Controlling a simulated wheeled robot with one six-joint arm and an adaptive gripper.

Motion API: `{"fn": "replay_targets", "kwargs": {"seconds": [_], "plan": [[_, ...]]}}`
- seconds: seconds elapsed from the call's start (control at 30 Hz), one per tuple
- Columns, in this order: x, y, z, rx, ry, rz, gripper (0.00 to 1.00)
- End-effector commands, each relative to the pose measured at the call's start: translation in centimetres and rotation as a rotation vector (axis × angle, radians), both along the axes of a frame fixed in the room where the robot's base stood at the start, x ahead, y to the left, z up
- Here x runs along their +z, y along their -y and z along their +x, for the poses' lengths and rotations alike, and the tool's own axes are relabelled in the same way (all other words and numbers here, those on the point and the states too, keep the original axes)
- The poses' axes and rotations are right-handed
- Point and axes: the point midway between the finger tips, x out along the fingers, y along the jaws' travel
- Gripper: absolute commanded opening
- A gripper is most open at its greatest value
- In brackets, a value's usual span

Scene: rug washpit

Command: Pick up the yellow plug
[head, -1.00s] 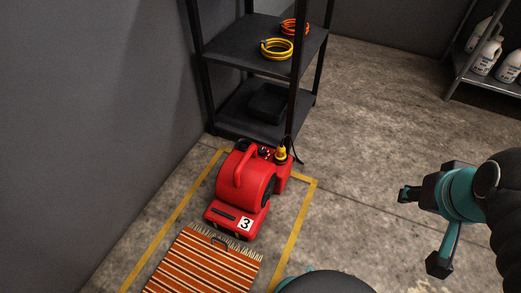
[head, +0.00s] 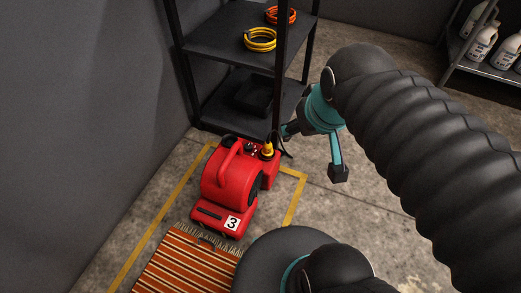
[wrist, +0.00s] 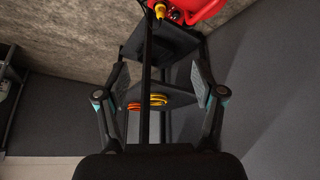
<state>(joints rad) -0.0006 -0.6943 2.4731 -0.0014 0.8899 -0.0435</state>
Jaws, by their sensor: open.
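The yellow plug (head: 267,149) stands on the back right part of the red blower (head: 228,182), with a dark cord near it. In the wrist view the yellow plug (wrist: 160,10) shows at the top edge, beside the red blower (wrist: 195,8). My gripper (head: 312,152) is open and empty, to the right of the plug in the head view. In the wrist view its two fingers (wrist: 158,85) are spread wide, with the plug beyond them at the top. The gap between gripper and plug in depth is hard to judge.
A dark shelf rack (head: 235,48) stands behind the blower, its front post close to the plug. It holds a yellow coil (head: 260,40) and an orange coil (head: 291,12). A striped rug (head: 185,262) lies in front. Bottles (head: 482,42) stand on a shelf at right.

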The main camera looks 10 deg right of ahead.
Motion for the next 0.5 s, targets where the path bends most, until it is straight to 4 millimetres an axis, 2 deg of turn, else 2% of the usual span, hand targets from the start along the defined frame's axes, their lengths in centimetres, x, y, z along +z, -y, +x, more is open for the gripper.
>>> {"fn": "replay_targets", "kwargs": {"seconds": [0.27, 0.5], "plan": [[-1.0, -0.2, 5.1, 0.137, -0.067, -0.063, 0.68], [-2.7, -0.2, 9.7, 0.263, -0.124, -0.116, 0.68]]}}
